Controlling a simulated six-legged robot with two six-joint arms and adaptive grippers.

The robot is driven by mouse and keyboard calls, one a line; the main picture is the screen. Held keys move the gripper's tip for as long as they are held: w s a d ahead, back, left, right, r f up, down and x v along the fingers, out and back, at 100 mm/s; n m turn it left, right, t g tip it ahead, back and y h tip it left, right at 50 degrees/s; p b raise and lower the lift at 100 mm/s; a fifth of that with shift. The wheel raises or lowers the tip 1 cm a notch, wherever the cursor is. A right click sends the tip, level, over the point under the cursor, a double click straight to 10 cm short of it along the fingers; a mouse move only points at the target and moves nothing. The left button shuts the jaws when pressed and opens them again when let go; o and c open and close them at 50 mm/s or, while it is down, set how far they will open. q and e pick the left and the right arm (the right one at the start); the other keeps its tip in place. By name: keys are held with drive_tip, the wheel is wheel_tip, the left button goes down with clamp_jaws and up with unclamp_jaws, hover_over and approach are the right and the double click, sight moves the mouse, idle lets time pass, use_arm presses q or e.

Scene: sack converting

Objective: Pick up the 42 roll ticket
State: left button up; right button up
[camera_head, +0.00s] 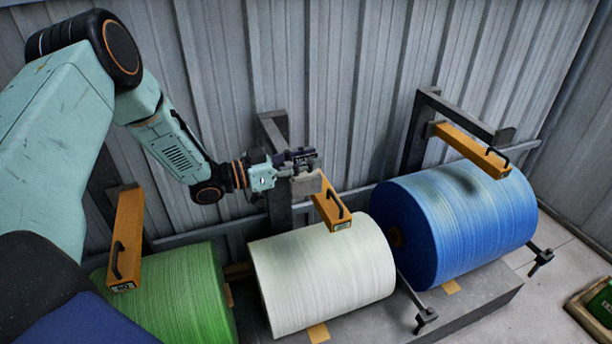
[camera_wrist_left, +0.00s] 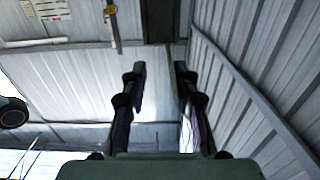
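Small orange-yellow cards lie on the grey bench by the rolls: one in front of the white roll (camera_head: 318,332), one by the blue roll (camera_head: 450,287), and a partly hidden one by the green roll (camera_head: 229,295). No number is readable, so I cannot tell which is the 42 roll ticket. My left gripper (camera_head: 308,168) is above the white roll, beside an orange bar with a black handle. In the left wrist view the two dark fingers of the left gripper (camera_wrist_left: 160,75) stand apart, with nothing clearly held between them. My right gripper is not in view.
The white roll (camera_head: 325,275) sits between the green roll (camera_head: 175,300) and the blue roll (camera_head: 460,220). Orange bars (camera_head: 470,150) on dark brackets stick out above the rolls. A corrugated wall (camera_head: 330,60) stands close behind. Floor is clear at the right, before a wooden tray (camera_head: 578,308).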

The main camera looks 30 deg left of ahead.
sight(306, 179)
use_arm(q)
drive_tip(key=shift+s+r, duration=0.15)
drive_tip(key=c, duration=0.3)
drive_tip(key=shift+w+a+f, duration=0.1)
drive_tip(key=shift+w+f, duration=0.1)
drive_tip(key=shift+w, duration=0.05)
clamp_jaws()
drive_tip(key=shift+s+r, duration=0.1)
drive_tip(key=shift+s, duration=0.05)
drive_tip(key=shift+r, duration=0.8)
wheel_tip(306, 179, up, 8)
drive_tip(key=p, duration=0.1)
drive_tip(key=shift+r, duration=0.15)
